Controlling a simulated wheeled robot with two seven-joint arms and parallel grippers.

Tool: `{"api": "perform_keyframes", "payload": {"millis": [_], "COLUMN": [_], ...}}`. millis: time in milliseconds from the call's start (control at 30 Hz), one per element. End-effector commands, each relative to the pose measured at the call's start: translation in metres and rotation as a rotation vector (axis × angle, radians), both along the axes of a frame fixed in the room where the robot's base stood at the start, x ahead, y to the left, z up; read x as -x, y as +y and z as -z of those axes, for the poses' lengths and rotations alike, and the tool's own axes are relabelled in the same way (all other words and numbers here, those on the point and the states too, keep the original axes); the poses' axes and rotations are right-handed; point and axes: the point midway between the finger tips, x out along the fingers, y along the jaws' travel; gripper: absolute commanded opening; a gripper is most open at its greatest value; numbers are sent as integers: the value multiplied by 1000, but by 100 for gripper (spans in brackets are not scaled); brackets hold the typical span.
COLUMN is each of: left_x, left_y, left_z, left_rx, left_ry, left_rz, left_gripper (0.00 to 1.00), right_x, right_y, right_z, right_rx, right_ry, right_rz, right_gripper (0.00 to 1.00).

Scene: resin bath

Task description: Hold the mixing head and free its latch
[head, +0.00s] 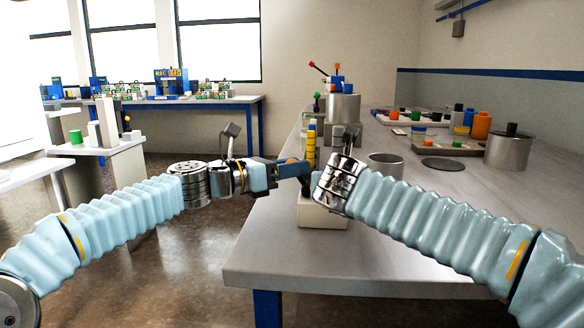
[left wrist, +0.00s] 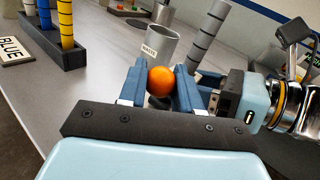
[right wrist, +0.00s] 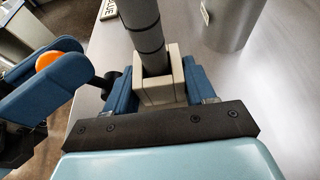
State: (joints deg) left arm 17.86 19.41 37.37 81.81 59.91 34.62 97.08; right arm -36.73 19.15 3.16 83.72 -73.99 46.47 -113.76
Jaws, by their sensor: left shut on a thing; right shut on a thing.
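My left gripper (head: 292,169) is shut on an orange ball-shaped knob (left wrist: 161,81), seen between its blue fingers (left wrist: 160,88) in the left wrist view. The knob also shows between those fingers in the right wrist view (right wrist: 48,61). My right gripper (right wrist: 158,85) is shut on a pale beige block (right wrist: 158,90) at the foot of a grey post with dark bands (right wrist: 142,25), which I take for the mixing head. The banded post also shows in the left wrist view (left wrist: 208,38).
A grey labelled cup (left wrist: 158,46) stands behind the knob. A dark rack (left wrist: 62,50) of coloured banded tubes stands beside a BLUE sign (left wrist: 14,49). A lidded steel pot (head: 508,150) and a dark disc (head: 443,164) are on the table's right. The near tabletop is bare.

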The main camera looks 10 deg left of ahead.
Motion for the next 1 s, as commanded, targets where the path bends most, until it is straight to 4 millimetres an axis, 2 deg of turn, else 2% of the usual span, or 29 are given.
{"api": "perform_keyframes", "payload": {"millis": [333,733,1000], "left_x": [1,2,1], "left_y": [0,11,15], "left_z": [2,16,18], "left_rx": [33,338,404], "left_ry": [3,5,0], "left_rz": [7,11,5], "left_gripper": [0,0,0], "right_x": [0,0,0], "right_y": [0,0,0], "right_z": [0,0,0], "right_rx": [-1,-1,-2], "right_ry": [0,0,0], "right_rz": [1,0,1], "right_gripper": [8,8,8]}}
